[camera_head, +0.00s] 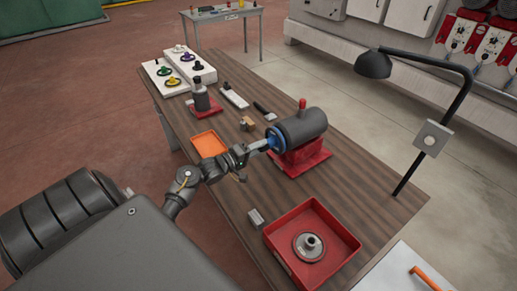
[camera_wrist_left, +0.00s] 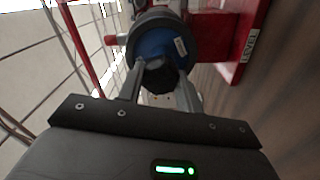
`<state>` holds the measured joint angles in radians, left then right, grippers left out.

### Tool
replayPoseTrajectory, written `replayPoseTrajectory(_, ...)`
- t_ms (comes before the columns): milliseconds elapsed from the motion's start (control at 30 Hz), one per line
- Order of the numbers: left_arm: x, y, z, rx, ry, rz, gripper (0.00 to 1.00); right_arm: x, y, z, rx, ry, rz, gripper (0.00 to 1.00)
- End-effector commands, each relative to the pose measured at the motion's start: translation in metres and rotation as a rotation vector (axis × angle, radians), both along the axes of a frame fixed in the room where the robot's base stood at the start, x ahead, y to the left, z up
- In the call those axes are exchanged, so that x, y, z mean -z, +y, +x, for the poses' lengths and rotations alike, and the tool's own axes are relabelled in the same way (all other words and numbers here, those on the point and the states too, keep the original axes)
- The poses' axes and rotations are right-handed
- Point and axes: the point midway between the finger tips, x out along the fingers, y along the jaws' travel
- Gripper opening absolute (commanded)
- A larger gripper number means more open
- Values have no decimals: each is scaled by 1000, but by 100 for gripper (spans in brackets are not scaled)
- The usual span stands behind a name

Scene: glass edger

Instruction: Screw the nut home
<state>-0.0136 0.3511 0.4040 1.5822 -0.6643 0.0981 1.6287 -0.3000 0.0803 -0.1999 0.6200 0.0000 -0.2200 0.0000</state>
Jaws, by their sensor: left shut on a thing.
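The glass edger (camera_head: 304,127) is a dark grey motor on a red base, with a blue wheel (camera_head: 275,140) on its left end. The blue wheel (camera_wrist_left: 158,48) fills the upper middle of the left wrist view. A dark, faceted nut (camera_wrist_left: 157,78) sits in front of the wheel's centre. My left gripper (camera_wrist_left: 160,80) is shut on the nut, one finger on each side of it. In the head view my left gripper (camera_head: 262,146) reaches the wheel from the left, and the nut is hidden there. My right gripper is not in view.
A red tray (camera_head: 335,227) holding a grey disc (camera_head: 309,246) is at the front right. A black lamp (camera_head: 440,105) rises at the right edge.

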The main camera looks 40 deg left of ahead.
Motion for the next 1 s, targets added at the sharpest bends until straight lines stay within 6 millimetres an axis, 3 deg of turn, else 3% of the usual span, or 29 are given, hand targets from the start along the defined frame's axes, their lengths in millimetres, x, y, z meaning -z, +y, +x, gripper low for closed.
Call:
replayPoseTrajectory(600, 6, 0, 1, 3, -377, 1293, 8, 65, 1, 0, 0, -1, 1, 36)
replayPoseTrajectory(1000, 5, 0, 1, 1, -581, 1996, 8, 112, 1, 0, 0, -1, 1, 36)
